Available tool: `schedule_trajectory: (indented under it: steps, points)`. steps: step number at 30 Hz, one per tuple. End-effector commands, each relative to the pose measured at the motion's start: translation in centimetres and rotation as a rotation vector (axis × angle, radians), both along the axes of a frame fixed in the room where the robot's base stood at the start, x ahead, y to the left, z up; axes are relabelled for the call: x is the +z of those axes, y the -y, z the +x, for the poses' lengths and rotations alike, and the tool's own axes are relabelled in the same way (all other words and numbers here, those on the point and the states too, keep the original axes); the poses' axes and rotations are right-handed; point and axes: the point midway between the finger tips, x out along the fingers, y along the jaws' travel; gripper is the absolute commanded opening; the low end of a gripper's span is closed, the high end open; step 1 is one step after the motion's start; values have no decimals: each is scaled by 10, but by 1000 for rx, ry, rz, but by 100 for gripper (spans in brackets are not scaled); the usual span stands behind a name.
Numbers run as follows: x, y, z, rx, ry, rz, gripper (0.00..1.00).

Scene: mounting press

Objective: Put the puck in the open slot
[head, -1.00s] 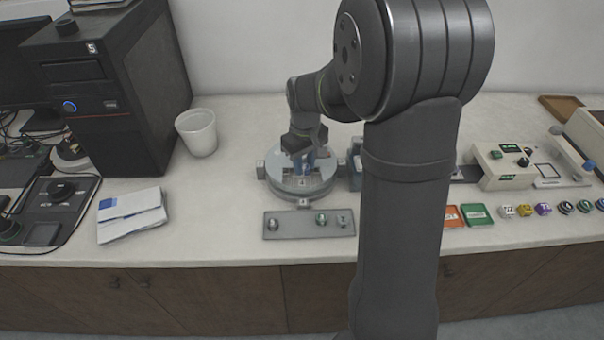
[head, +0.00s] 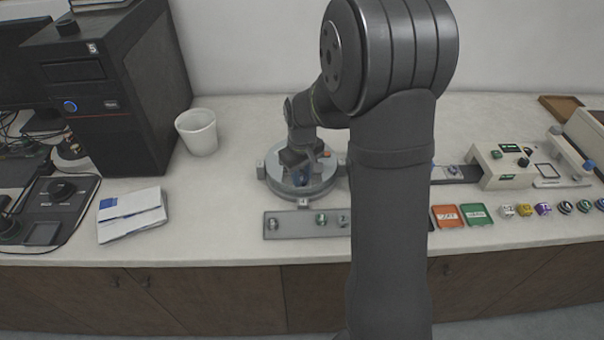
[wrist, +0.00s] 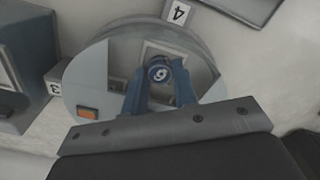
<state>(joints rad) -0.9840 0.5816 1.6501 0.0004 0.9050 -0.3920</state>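A dark round puck (wrist: 160,73) with a white digit on its top sits between the two blue fingers of my gripper (wrist: 160,80) in the wrist view. The fingers appear closed against its sides. It is at a pale square recess in the round grey fixture (wrist: 103,80), whose rim carries tags 3 and 4. I cannot tell whether the puck rests fully in the recess. In the head view my gripper (head: 301,178) is low over the fixture (head: 275,180), and the puck is hidden there.
A grey strip (head: 295,232) with small round pieces lies in front of the fixture. A white cup (head: 198,133) and papers (head: 132,215) are to the left. Orange (head: 447,216) and green (head: 476,215) cards and several small pucks are to the right, with a beige device (head: 500,168) behind them.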

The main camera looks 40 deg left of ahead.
Motion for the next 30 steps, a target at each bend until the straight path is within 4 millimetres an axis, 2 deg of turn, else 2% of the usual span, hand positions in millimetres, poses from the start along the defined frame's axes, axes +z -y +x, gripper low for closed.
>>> schedule_trajectory:
  steps: [4, 7, 8, 11, 21, 25, 30]
  points:
    - [-5, 2, -1, 0, -4, -5, 44]
    - [-1, 2, -1, 0, -4, -5, 44]
    - [2, 2, -1, 0, -4, -5, 48]
    - [18, 1, 0, 0, -3, -3, 48]
    - [93, 1, 0, 0, 0, -1, 48]
    - [112, 1, 0, 0, -1, -2, 48]
    - [123, 1, -1, 0, -2, -4, 48]
